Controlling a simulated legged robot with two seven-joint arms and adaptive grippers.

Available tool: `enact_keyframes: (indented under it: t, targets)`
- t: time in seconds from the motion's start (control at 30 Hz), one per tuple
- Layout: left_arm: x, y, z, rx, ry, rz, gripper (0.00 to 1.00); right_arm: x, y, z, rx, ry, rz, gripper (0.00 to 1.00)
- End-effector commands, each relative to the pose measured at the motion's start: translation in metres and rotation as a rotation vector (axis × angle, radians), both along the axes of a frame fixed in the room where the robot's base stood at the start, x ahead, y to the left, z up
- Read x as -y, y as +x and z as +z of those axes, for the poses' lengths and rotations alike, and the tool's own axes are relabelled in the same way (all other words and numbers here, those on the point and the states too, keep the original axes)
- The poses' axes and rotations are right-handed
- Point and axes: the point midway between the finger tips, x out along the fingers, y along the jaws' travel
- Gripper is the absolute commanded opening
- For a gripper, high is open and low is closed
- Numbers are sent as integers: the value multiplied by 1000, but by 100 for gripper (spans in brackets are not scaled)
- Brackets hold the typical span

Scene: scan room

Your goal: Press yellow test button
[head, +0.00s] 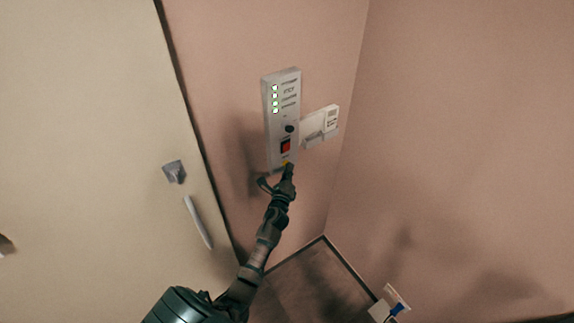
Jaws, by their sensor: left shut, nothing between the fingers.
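A grey wall panel (281,130) hangs on the pink wall, with several lit green indicators, a black round knob and a red switch (286,146). A bit of the yellow test button (285,162) shows at the bottom of the panel, mostly hidden by my left gripper. My left gripper (288,168) is shut and empty, with its tip at the button. I cannot tell whether it touches or presses it. My right gripper is not in view.
A white card holder (320,127) sticks out right of the panel. A cream door (90,150) with a grey latch (174,171) and a pale handle (197,222) stands at the left. A white and blue item (391,304) is low at the right.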

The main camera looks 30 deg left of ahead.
Motion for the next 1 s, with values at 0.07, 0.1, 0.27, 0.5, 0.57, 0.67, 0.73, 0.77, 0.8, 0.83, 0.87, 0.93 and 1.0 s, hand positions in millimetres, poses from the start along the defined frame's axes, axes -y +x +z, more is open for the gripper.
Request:
enact_keyframes:
  t: [0.07, 0.1, 0.27, 0.5, 0.57, 0.67, 0.73, 0.77, 0.8, 0.83, 0.87, 0.93, 1.0]
  targets:
    - [3, -1, 0, 0, -1, 0, 0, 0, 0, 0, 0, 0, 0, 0]
    - [4, -2, 0, 0, -1, 1, 0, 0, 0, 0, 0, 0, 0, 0]
    - [9, -4, 0, 0, 1, 0, 0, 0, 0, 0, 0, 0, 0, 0]
    - [10, -4, 0, 0, 0, 0, 0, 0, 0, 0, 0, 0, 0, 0]
    - [14, -5, 0, 0, 0, -1, 0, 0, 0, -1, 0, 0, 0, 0]
    - [24, -10, -2, -1, -2, -2, 0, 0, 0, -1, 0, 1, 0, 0]
    - [30, -13, -1, 0, -2, -1, 0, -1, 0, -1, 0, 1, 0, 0]
    - [33, -14, -1, -1, -1, 0, 0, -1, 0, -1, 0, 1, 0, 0]
    - [37, -16, -1, -1, -2, 0, 0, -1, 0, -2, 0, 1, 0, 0]
    - [40, -17, -1, 0, -3, 0, 0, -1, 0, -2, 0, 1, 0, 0]
    - [44, -18, -1, 0, -3, -1, 0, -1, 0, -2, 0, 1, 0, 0]
    - [51, -21, -2, -1, -1, -2, 0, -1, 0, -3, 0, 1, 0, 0]
    - [57, -24, -1, 0, -2, -1, 0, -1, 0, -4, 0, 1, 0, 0]
